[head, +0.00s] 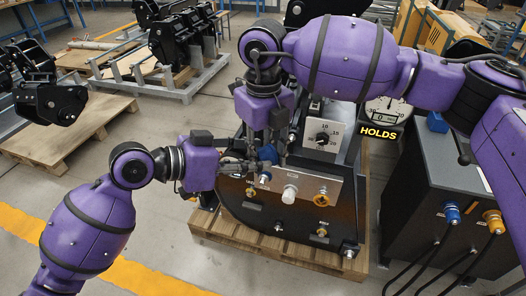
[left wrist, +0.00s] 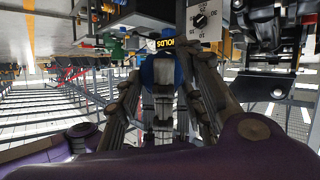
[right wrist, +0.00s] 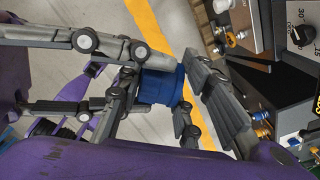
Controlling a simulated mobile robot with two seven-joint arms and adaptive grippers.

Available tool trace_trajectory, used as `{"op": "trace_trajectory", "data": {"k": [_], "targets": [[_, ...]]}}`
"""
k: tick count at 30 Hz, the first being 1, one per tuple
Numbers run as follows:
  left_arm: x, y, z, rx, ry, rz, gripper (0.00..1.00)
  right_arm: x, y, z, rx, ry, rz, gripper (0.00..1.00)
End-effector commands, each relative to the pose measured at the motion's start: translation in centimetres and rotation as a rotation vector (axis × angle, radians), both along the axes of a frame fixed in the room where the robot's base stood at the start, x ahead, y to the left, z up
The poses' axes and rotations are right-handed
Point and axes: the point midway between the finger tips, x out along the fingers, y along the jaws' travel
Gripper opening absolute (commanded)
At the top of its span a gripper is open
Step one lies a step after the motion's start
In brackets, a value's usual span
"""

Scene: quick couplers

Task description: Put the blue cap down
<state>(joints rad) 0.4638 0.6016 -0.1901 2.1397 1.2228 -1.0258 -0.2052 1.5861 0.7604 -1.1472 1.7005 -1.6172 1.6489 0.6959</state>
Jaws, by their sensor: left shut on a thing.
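The blue cap (head: 268,154) is in front of the black machine's coupler panel (head: 345,186), above its left end. My left gripper (head: 250,160) comes in from the left and is shut on the cap. The cap also shows between the fingers in the left wrist view (left wrist: 158,72). My right gripper (head: 276,146) points down from above at the same spot. In the right wrist view its fingers (right wrist: 165,100) stand apart on either side of the cap (right wrist: 162,86); any contact is unclear. Fingers partly hide the cap.
The panel carries a white fitting (head: 290,194) and a gold fitting (head: 321,198). The machine stands on a wooden pallet (head: 262,246). A dark cabinet (head: 425,185) with hoses on blue and orange couplers is at right. Another blue piece (head: 437,122) sits on top of it.

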Motion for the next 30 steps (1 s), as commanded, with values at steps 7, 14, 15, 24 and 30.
{"op": "trace_trajectory", "data": {"k": [7,14,15,24,30], "targets": [[0.0,-0.1,0.0,-0.002,-0.001,-0.001,0.50,-0.3,0.4,0.1,0.007,0.003,0.008,0.07],[0.0,-0.1,0.0,-0.002,-0.001,0.000,0.57,-0.2,0.3,0.0,0.005,0.003,0.006,0.07],[0.0,-0.1,0.0,-0.002,-0.001,0.000,0.57,-0.2,0.3,0.0,0.005,0.003,0.006,0.07],[-0.8,1.8,0.8,0.002,-0.002,0.002,0.57,-0.2,0.3,0.0,0.004,0.003,0.005,0.07],[-2.7,5.3,2.3,0.004,-0.001,0.002,0.57,-0.2,0.3,0.0,0.004,0.003,0.005,0.07]]}}
